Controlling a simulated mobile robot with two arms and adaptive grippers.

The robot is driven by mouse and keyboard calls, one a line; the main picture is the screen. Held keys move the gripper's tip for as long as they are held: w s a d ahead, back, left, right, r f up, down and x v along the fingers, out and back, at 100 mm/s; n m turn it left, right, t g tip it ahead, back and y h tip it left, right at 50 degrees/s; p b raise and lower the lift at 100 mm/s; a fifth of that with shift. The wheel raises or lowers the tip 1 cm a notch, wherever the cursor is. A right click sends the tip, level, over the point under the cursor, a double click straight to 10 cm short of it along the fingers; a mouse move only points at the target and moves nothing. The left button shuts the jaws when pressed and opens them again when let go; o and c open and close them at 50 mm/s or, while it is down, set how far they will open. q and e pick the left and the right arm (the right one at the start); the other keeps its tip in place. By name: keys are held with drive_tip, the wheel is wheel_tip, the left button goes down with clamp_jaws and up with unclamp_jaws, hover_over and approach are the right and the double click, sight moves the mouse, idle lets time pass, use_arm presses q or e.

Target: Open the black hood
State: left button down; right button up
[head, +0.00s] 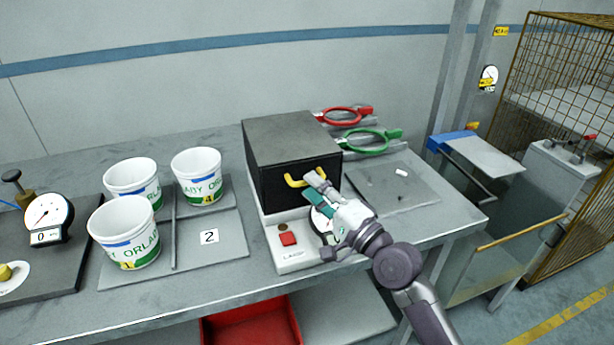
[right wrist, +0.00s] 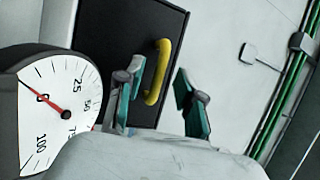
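The black hood (head: 290,150) is a dark box on the table, with a yellow handle (head: 306,179) on its front face. It sits over a light base with a red button (head: 288,239) and a round gauge, and looks closed. My right gripper (head: 312,188) is just in front of the handle. In the right wrist view, its teal fingertips (right wrist: 158,95) are spread apart. The yellow handle (right wrist: 158,72) shows between and beyond them, and I cannot tell whether they touch it. The black front (right wrist: 115,35) is behind it. My left gripper is not in view.
Several white buckets (head: 196,176) stand on the table to the left. A dial gauge (head: 46,219) is at the far left. A wire cage (head: 560,70) stands at far right.

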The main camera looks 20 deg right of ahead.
sight(291, 162)
drive_tip(key=shift+x, duration=1.3)
clamp_jaws()
